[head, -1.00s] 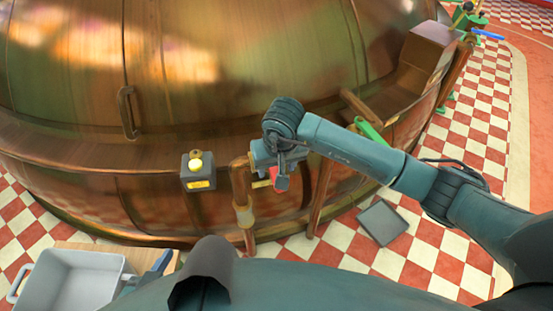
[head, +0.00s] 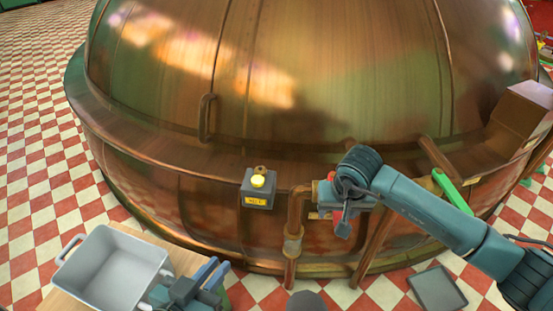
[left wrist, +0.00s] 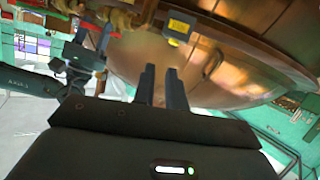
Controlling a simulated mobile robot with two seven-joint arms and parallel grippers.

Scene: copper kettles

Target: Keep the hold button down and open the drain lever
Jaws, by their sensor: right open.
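The hold button (head: 258,181) is a yellow knob on a dark box (head: 257,200) with a yellow label, at the kettle's front; nothing touches it. The box also shows in the left wrist view (left wrist: 180,27). My left gripper (head: 214,270) is open and empty, low and left of the box, near the grey tub. Its two fingers (left wrist: 162,72) show a narrow gap. My right gripper (head: 343,224) is open at the pipe right of the box, close to the red drain lever (head: 338,215). The gripper partly hides the lever, and contact cannot be told.
A large copper kettle (head: 330,80) fills the back, with a handle (head: 206,118). The grey tub (head: 110,262) stands on a wooden top at front left. A green handle (head: 447,188) is right of my right gripper. A grey square (head: 437,288) lies on the chequered floor.

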